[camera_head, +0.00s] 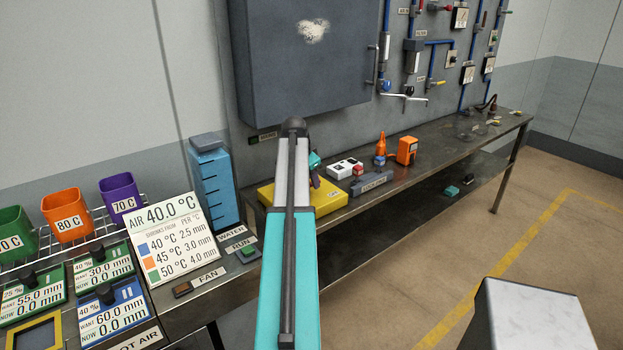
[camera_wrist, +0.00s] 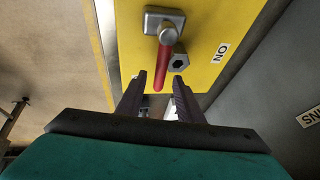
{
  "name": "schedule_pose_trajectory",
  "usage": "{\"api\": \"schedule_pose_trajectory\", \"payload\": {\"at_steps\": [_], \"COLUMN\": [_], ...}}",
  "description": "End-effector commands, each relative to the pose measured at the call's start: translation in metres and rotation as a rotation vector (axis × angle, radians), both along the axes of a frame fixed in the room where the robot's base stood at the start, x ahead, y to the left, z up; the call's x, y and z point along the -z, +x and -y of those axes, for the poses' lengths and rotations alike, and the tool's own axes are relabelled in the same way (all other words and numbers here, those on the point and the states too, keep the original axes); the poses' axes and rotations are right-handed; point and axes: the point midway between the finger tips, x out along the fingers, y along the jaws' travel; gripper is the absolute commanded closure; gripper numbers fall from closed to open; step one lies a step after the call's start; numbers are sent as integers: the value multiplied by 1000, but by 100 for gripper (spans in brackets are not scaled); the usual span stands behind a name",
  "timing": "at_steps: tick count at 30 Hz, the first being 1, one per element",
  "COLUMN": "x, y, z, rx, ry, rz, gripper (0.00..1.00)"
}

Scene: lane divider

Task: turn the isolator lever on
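The isolator is a yellow plate (camera_wrist: 215,35) in the wrist view, with an ON label (camera_wrist: 220,52) on its right side. Its red lever (camera_wrist: 163,65) hangs from a grey pivot block (camera_wrist: 165,22) and points toward my gripper (camera_wrist: 158,80). My gripper is open, with one dark finger on each side of the lever's free end. I cannot tell whether either finger touches the lever. In the head view the yellow isolator box (camera_head: 330,196) lies on the bench, partly hidden behind my arm.
A grey hexagonal piece (camera_wrist: 179,62) sits right of the lever. On the bench, a white socket block (camera_head: 343,168), a grey bar (camera_head: 371,184) and an orange device (camera_head: 407,150) stand right of the isolator. A blue water tank (camera_head: 213,185) stands to its left.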

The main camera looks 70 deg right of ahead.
Motion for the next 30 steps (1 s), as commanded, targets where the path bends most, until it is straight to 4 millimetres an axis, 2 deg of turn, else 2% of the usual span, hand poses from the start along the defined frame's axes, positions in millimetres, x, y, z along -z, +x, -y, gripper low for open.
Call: {"api": "schedule_pose_trajectory", "payload": {"at_steps": [13,14,18,20,30], "x": [6,6,6,6,6], "y": [-1,-1,-1,-1,3], "z": [3,3,3,3,2], "rx": [1,1,1,1,-12], "ry": [-1,-1,-1,-1,-1], "rz": [0,0,0,0,0], "gripper": [67,68,92,100,100]}}
